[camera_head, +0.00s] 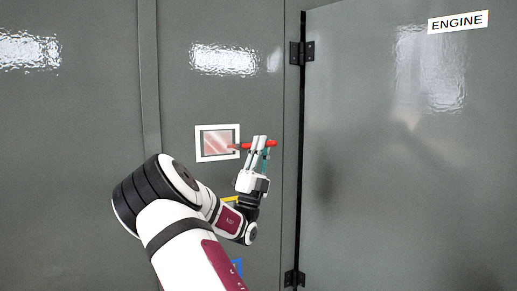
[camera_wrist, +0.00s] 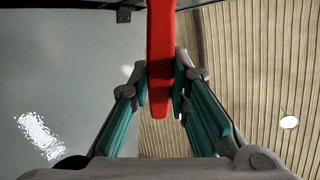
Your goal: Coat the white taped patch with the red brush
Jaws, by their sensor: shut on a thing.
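The taped patch (camera_head: 199,144) is on the grey panel in the head view, left of my gripper. It has a white tape border, and its inside looks streaky pinkish red with a paler band. My gripper (camera_head: 259,146) is shut on the red brush (camera_head: 246,146), which lies roughly level and points left. The brush tip overlaps the patch's right edge in the head view; I cannot tell whether it touches. In the wrist view the red handle (camera_wrist: 160,50) stands between my fingers (camera_wrist: 163,78), and the bristles are out of sight.
A hinged grey door (camera_head: 400,170) with an ENGINE label (camera_head: 458,22) stands to the right of my gripper. Its black hinges (camera_head: 302,53) run along a vertical edge. A vertical seam (camera_head: 149,80) lies left of the patch. A ribbed surface (camera_wrist: 240,60) shows in the wrist view.

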